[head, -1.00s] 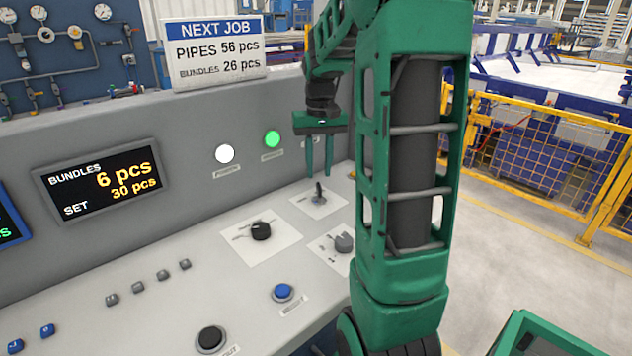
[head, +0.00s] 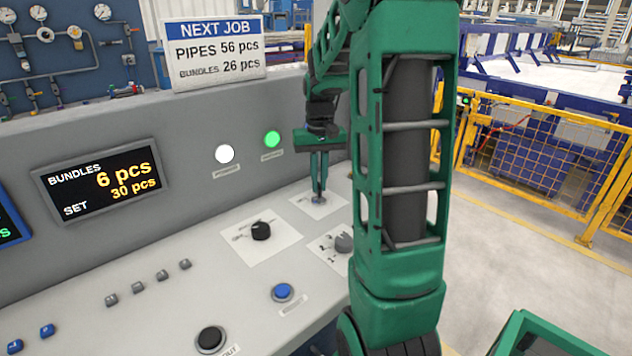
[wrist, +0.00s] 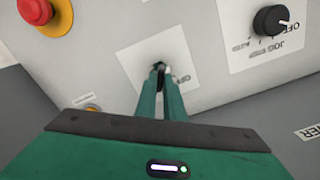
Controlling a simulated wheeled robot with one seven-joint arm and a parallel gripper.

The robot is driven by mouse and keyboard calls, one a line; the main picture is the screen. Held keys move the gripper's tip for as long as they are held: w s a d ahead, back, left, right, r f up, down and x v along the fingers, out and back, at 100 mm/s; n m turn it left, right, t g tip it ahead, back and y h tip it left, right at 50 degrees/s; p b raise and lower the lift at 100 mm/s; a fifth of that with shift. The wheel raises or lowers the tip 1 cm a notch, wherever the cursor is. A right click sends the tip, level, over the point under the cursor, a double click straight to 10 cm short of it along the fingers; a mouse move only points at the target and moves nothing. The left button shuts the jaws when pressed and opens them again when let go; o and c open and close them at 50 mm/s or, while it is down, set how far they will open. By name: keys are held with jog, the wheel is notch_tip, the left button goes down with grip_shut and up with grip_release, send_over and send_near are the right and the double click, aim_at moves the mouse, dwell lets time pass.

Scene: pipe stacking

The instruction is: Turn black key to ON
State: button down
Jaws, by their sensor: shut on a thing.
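The black key stands in a round grey lock on a white label plate (head: 328,208) on the sloped console. My gripper (head: 318,190) points down over the lock, and its two green fingers are shut on the key. In the wrist view my gripper (wrist: 161,72) has its fingertips together around the black key (wrist: 158,65), of which only a small dark part shows. The label lettering around the key is mostly hidden or too small to read in both views.
A black selector knob (head: 261,230) sits left of the key, and a grey knob (head: 344,242) sits in front. A blue button (head: 283,292) is nearer. The wrist view shows a red emergency button (wrist: 36,10). A raised panel (head: 200,140) stands behind.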

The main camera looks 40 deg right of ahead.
jog(key=shift+a+m, duration=0.1)
jog(key=shift+m, duration=1.4)
jog(key=c, duration=1.9)
grip_release()
jog(key=shift+o, duration=0.2)
notch_tip(320, 180, up, 11)
